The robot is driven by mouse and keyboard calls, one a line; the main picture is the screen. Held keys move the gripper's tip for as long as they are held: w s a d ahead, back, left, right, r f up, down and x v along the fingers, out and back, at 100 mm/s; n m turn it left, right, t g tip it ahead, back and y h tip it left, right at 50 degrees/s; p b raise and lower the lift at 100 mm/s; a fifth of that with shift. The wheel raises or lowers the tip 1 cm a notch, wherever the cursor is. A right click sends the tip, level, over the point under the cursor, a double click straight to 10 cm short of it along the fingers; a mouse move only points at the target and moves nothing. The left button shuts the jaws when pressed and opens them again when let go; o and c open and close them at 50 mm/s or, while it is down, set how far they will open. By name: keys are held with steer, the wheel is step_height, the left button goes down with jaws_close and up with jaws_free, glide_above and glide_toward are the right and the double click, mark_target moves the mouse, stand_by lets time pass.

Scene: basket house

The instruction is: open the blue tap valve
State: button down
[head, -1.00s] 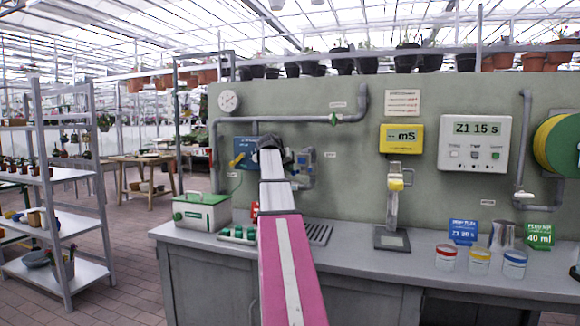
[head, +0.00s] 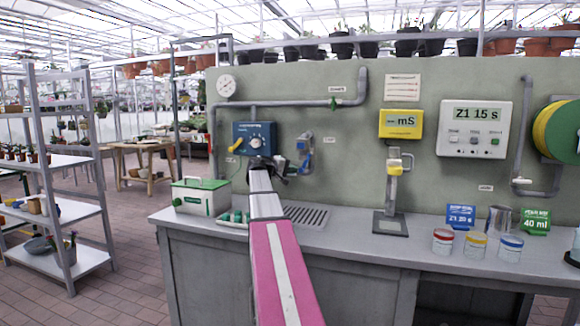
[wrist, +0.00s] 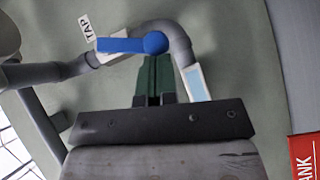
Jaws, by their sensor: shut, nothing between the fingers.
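The blue tap valve (wrist: 130,45) shows in the wrist view as a flat lever with a round hub at its right end. It sits on a grey bent pipe beside a "TAP" label. In the head view the tap (head: 304,145) is small on the wall, right of the blue control box. My gripper (wrist: 155,60) is shut and empty, its dark green fingertips just below the hub in the wrist view. I cannot tell whether they touch it. In the head view my gripper (head: 284,168) is low and left of the tap, partly hidden by my arm.
A blue control box (head: 254,138) with a dial and yellow lever is on the wall. A green-lidded box (head: 200,197) and a drain grate (head: 306,215) are on the bench (head: 350,248). A stand (head: 393,195) rises at right. A red sign (wrist: 303,158) edges the wrist view.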

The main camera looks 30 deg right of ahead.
steer(key=shift+s+d+f+n+h, duration=0.9)
steer(key=shift+s+f+n+h, duration=0.1)
steer(key=shift+s+n+h, duration=0.15)
steer(key=shift+d, duration=0.1)
